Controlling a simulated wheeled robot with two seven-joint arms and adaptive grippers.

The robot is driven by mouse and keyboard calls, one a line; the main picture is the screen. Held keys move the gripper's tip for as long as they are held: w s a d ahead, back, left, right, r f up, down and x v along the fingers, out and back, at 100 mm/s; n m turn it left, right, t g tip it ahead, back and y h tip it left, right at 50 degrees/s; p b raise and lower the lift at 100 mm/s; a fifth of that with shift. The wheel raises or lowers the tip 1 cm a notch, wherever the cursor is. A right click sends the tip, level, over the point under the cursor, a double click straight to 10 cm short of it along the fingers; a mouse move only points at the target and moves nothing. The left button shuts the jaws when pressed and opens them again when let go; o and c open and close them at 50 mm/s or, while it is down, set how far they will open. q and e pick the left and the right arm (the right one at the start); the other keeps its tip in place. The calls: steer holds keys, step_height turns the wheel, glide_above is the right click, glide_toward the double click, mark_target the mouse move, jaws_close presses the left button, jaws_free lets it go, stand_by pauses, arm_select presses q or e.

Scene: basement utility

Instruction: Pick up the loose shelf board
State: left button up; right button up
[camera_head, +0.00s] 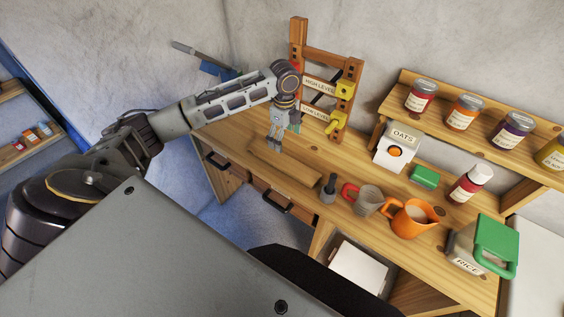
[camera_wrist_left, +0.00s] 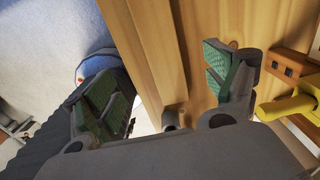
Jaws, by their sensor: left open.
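The loose shelf board (camera_head: 282,170) is a plain wooden plank. It lies flat along the front of the workbench top (camera_head: 225,135), left of the grey pestle-like tool. My left gripper (camera_head: 275,146) points down at the far edge of the board, near its left half. In the left wrist view my gripper (camera_wrist_left: 168,95) is open, its green-padded fingers spread apart, with the board (camera_wrist_left: 150,45) in the gap between them. I see no contact between the fingers and the board. My right gripper is not in view.
A wooden rack (camera_head: 330,55) with yellow knobs stands close behind my left gripper. The grey tool (camera_head: 328,190), a mug (camera_head: 368,200) and an orange jug (camera_head: 410,217) stand right of the board. An oats box (camera_head: 396,150) stands behind them. Drawer handles (camera_head: 273,203) stick out below.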

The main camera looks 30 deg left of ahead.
arm_select(q)
steer(key=shift+w+a+r, duration=0.2)
steer(key=shift+a+r, duration=0.45)
steer(key=shift+a, duration=0.2)
steer(key=shift+f, duration=0.15)
glide_above(282, 160)
steer(key=shift+s+a+f+p, duration=0.1)
steer(key=shift+f+p, duration=0.25)
steer(key=shift+f, duration=3.8)
steer(key=shift+f, duration=0.15)
steer(key=shift+f, duration=0.6)
steer(key=shift+f+p, duration=0.55)
steer(key=shift+f, duration=1.3)
